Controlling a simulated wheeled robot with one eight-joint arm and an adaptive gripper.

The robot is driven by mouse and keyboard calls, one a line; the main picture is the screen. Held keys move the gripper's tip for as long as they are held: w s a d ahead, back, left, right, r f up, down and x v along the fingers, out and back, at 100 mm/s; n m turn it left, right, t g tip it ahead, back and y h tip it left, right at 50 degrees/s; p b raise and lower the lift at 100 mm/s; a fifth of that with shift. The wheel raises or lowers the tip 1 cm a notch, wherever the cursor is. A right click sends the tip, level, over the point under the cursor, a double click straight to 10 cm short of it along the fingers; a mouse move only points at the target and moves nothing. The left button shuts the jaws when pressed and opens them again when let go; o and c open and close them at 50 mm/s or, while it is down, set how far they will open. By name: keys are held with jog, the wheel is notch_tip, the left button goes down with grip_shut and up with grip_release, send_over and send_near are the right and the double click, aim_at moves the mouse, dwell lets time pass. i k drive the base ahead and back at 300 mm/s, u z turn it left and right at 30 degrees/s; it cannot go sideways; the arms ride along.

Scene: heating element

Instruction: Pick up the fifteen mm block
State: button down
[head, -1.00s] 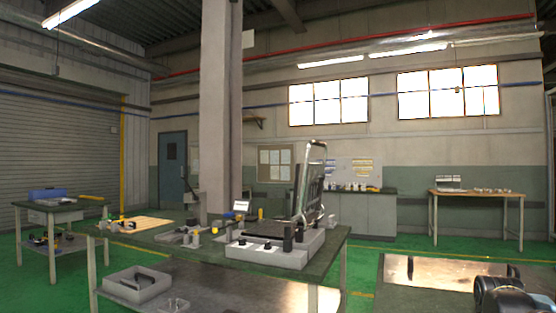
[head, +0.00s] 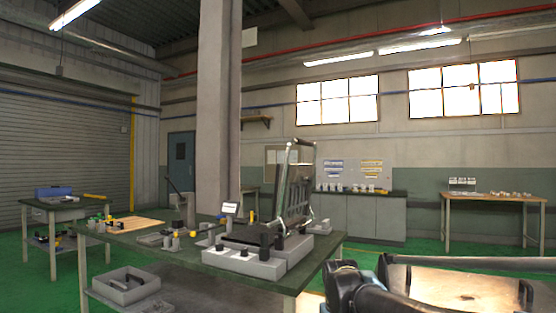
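The fifteen mm block cannot be made out. Several small items lie on the green-topped workbench (head: 140,241) and on other tables, too small to identify. A grey fixture (head: 245,264) with black knobs and a raised metal frame (head: 296,185) stands on the workbench's right part. Part of my dark arm shows at the lower right. My gripper is not clearly visible, so its relation to any block is hidden.
A concrete pillar (head: 219,110) rises behind the workbench. A small table (head: 70,206) stands at left, a grey cabinet (head: 360,217) at the back, and a wooden table (head: 490,198) at back right. Green floor (head: 420,244) is open between them.

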aim_at(120, 225)
jog(key=u, duration=1.8)
jog(key=k, duration=1.1)
jog(key=u, duration=0.7)
jog(key=i, duration=2.45)
jog(key=z, duration=0.1)
